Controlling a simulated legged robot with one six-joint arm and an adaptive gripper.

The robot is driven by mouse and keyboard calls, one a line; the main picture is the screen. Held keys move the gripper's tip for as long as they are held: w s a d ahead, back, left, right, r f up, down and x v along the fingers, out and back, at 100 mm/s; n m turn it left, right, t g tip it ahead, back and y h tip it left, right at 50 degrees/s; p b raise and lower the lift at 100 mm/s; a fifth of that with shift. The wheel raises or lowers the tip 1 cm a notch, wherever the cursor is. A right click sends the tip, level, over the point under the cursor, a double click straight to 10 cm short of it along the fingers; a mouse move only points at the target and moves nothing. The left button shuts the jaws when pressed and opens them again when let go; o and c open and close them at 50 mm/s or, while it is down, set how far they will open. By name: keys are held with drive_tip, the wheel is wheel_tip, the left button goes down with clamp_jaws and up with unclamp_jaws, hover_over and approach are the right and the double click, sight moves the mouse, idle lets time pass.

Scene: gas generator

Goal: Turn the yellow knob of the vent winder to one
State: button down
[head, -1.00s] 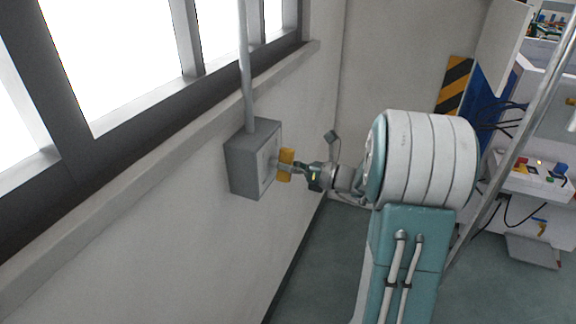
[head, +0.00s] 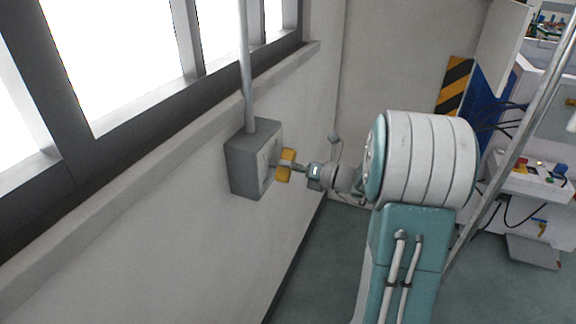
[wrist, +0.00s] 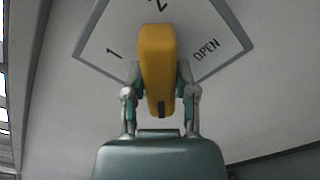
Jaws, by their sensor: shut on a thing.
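The yellow knob (wrist: 157,65) of the vent winder sits on a dial plate (wrist: 107,38) with the markings 1, 2 and OPEN. In the wrist view the plate appears tilted, and the knob stands upright in the picture, with its top near the 2. My gripper (wrist: 160,100) is shut on the knob, one finger on each side of its lower part. In the head view the grey winder box (head: 250,160) is on the wall, with the yellow knob (head: 285,165) on its right face and my gripper (head: 301,168) at it.
A grey pipe (head: 245,70) rises from the box past the window ledge. The wall (head: 190,225) around the box is bare. A white machine (head: 540,180) with buttons and cables stands at the right. The floor (head: 315,270) below is clear.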

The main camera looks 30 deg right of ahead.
drive_tip(key=shift+r, duration=0.1)
drive_tip(key=shift+c, duration=2)
unclamp_jaws()
drive_tip(key=shift+w, duration=0.1)
drive_tip(key=shift+d, duration=0.1)
drive_tip(key=v, duration=1.2)
drive_tip(key=shift+f, duration=0.2)
drive_tip(key=shift+d, duration=0.1)
